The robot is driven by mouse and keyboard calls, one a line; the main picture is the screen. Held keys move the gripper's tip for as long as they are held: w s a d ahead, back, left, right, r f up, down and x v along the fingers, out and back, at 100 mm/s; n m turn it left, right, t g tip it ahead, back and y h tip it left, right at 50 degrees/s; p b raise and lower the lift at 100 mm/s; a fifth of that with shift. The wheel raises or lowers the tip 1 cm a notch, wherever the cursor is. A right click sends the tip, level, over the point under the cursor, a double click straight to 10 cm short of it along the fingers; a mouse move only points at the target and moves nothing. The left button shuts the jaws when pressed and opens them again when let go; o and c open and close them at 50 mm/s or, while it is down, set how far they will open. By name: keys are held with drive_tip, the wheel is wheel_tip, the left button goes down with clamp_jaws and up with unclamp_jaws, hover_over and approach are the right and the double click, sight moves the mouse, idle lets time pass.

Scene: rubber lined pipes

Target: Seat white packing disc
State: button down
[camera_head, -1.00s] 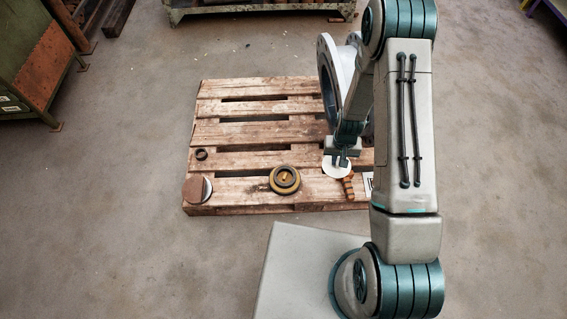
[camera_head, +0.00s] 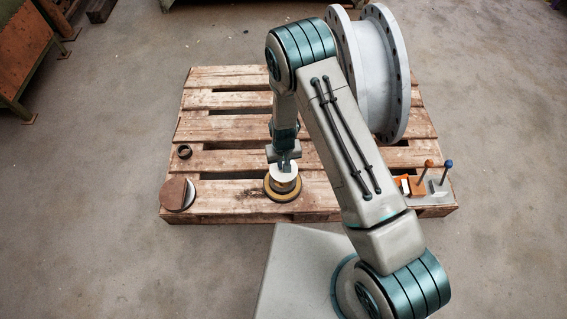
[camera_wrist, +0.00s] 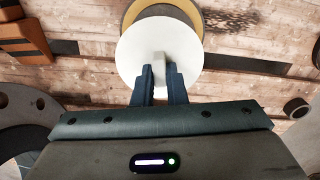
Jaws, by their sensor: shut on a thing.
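My gripper (camera_head: 284,163) is shut on the white packing disc (camera_head: 283,180). In the wrist view the gripper (camera_wrist: 160,78) pinches a small raised tab on the face of the white disc (camera_wrist: 140,52). In the head view the disc is over the round dark and yellow fitting (camera_head: 282,193) on the pallet. The wrist view shows the yellow rim of the fitting (camera_wrist: 165,8) past the disc's edge.
The wooden pallet (camera_head: 225,128) bears everything. A brown and white disc pair (camera_head: 177,194) and a small black ring (camera_head: 184,152) lie at its left. A large flanged pipe (camera_head: 372,75) stands at the back right. A block with orange- and blue-topped pins (camera_head: 432,187) is at the right.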

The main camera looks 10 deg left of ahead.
sight(282, 173)
drive_tip(key=shift+s+a, duration=0.2)
idle(0.3)
drive_tip(key=shift+f+b, duration=2.4)
drive_tip(key=shift+f, duration=0.75)
drive_tip(key=shift+f+b, duration=0.35)
drive_tip(key=shift+f, duration=0.1)
drive_tip(key=c, duration=1.4)
unclamp_jaws()
wheel_tip(282, 173, up, 14)
drive_tip(key=p, duration=0.5)
